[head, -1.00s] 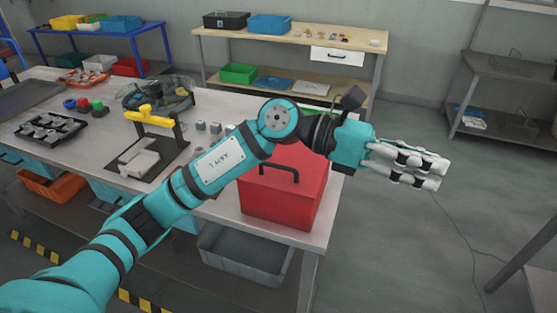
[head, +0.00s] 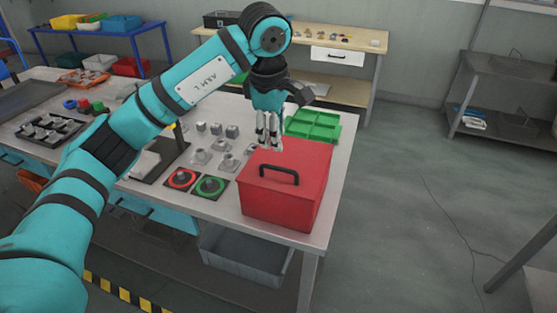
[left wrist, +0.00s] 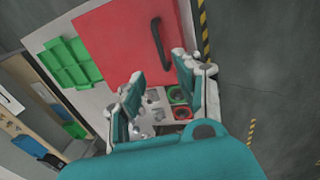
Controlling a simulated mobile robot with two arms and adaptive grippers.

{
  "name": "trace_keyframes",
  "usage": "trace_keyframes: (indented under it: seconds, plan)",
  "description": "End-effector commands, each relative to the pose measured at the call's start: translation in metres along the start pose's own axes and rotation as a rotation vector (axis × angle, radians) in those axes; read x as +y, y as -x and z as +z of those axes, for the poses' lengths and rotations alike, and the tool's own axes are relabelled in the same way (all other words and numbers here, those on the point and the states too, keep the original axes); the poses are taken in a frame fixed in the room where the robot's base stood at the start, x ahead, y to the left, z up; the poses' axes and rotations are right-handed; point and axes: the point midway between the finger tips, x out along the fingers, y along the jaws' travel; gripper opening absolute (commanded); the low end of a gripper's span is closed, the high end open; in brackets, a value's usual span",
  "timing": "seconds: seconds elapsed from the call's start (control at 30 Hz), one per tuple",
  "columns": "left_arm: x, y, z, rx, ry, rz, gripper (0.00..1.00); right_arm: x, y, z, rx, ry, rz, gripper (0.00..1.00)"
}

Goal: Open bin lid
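The closed red bin (head: 285,205) stands on the near right corner of the table. Its lid carries a black handle (head: 279,173). My left gripper (head: 269,147) points down above the back left edge of the bin, behind the handle and apart from it. In the left wrist view the gripper (left wrist: 158,70) has its fingers spread with nothing between them. The red lid (left wrist: 110,40) and the handle (left wrist: 160,45) show beyond the fingertips there. My right gripper is not in view.
A green compartment tray (head: 314,124) lies behind the bin. A red ring pad (head: 181,178) and a green ring pad (head: 210,186) lie left of it, with several small metal parts around. A grey crate (head: 245,255) is below the table. The floor at right is open.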

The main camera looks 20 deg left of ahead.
Motion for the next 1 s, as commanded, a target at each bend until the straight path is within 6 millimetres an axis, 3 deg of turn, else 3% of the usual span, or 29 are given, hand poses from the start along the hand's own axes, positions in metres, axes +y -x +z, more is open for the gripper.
trace_keyframes:
  seconds: [0.3, 0.5, 0.9, 1.0]
  plan:
    - [-0.001, -0.066, 0.001, -0.001, -0.001, -0.004, 0.34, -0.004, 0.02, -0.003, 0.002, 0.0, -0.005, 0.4]
    - [0.0, -0.092, 0.001, -0.002, -0.001, -0.001, 0.34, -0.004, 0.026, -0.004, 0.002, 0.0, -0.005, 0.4]
    - [0.0, -0.101, 0.001, -0.002, -0.002, 0.001, 0.34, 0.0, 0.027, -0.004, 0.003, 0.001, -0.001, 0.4]
    - [0.0, -0.101, 0.001, -0.002, -0.002, 0.001, 0.23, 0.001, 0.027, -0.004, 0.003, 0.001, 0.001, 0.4]
